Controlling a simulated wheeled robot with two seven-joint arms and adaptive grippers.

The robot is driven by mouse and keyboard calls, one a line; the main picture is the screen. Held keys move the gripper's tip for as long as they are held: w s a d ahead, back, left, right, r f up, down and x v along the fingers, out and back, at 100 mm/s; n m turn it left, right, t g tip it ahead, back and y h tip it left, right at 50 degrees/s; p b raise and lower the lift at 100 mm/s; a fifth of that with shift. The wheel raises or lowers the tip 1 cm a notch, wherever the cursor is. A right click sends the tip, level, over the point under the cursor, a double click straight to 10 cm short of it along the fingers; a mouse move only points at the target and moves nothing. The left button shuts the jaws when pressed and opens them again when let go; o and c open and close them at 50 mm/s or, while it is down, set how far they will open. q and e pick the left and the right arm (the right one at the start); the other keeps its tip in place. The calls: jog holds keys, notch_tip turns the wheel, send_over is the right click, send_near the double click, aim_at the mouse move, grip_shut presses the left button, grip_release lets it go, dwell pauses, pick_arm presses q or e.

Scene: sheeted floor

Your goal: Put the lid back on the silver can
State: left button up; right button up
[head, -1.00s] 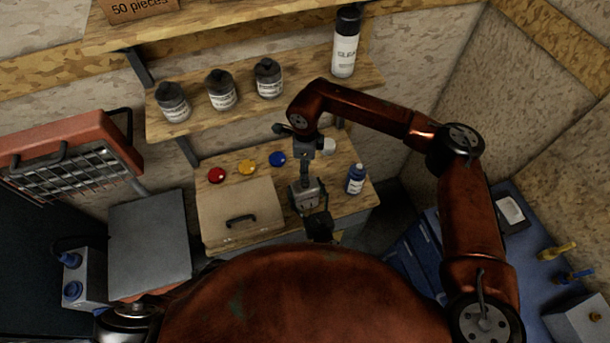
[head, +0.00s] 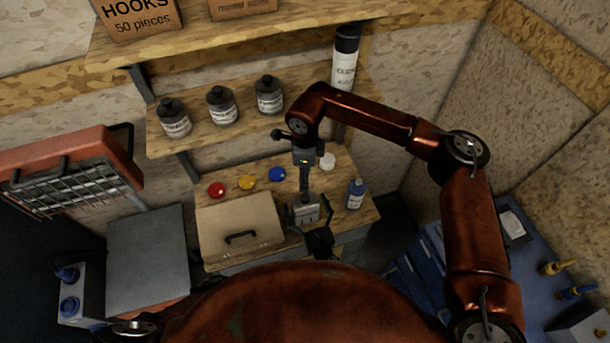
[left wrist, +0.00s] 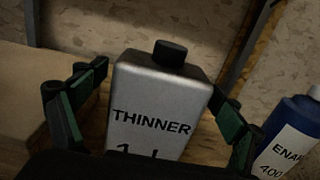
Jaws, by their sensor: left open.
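The silver can (head: 307,214), labelled THINNER, stands upright on the bench; it also shows in the left wrist view (left wrist: 155,105). A black lid (left wrist: 170,53) shows at its top in the left wrist view; I cannot tell how firmly it sits. My left gripper (left wrist: 150,105) is open, one finger on each side of the can, with gaps between. It shows from above in the head view (head: 310,214). My right arm comes in from the right, its end (head: 305,175) pointing down over the can. Its fingertips are not clear.
A blue bottle (head: 355,194) stands close right of the can, a wooden box (head: 240,222) close left. Behind are red (head: 216,190), yellow (head: 247,182) and blue (head: 277,174) round items and a white one (head: 327,161). A shelf (head: 205,138) with bottles overhangs.

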pick_arm(q)
jog(key=v, duration=1.2)
dwell(0.5)
